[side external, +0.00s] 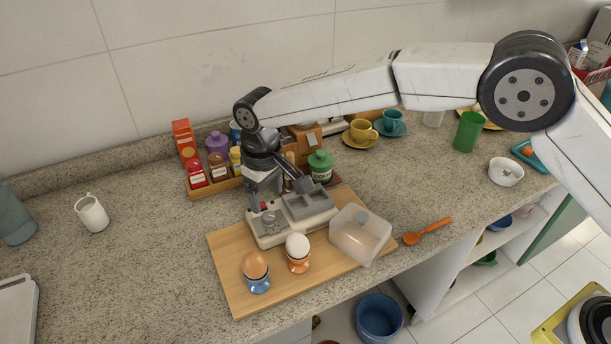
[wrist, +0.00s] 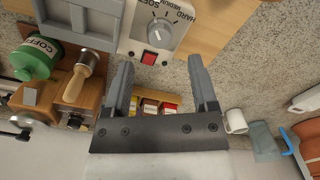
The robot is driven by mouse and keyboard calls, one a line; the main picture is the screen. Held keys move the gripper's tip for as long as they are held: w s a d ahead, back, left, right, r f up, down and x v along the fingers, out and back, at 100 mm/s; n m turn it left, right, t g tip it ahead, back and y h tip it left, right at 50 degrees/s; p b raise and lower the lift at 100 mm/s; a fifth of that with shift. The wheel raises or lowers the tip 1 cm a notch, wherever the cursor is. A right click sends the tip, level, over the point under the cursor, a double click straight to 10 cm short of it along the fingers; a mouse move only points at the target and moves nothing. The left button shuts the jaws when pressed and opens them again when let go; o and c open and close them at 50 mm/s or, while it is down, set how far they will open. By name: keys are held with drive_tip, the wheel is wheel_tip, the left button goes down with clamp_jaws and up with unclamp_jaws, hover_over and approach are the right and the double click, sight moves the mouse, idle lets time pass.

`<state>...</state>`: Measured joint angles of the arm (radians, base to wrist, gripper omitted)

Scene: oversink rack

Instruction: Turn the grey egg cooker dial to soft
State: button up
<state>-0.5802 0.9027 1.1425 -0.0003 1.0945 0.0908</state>
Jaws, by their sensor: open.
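The egg cooker (side external: 318,222) is a pale box with grey trays on top, standing on a wooden board. Its round grey dial (wrist: 160,28) shows at the top of the wrist view, with SOFT, MEDIUM and HARD printed around it. I cannot tell clearly which mark the dial points at. A red switch (wrist: 149,57) sits beside the dial. My gripper (wrist: 160,65) is open and empty, its two fingers spread below the dial in the wrist view, apart from it.
A brown egg (side external: 255,265) and a white egg (side external: 297,246) stand in cups on the wooden board (side external: 228,265). A clear container (side external: 360,236) is right of the cooker. Spice jars (side external: 196,173) and a green-lidded coffee jar (side external: 320,166) stand behind. The counter left is mostly clear.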

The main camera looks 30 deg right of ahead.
drive_tip(key=shift+r, duration=1.2)
drive_tip(key=s+d+m+t, duration=0.1)
drive_tip(key=s+d+m, duration=0.15)
drive_tip(key=d, duration=0.75)
drive_tip(key=s+d+m, duration=0.1)
drive_tip(key=s+d, duration=0.3)
drive_tip(key=d, duration=0.7)
drive_tip(key=s+d+f+m+t, duration=0.1)
drive_tip(key=s+d+m, duration=0.1)
drive_tip(key=s+d, duration=0.9)
drive_tip(key=s, duration=0.3)
drive_tip(key=shift+s+f+t, duration=0.15)
drive_tip(key=shift+f+t, duration=0.15)
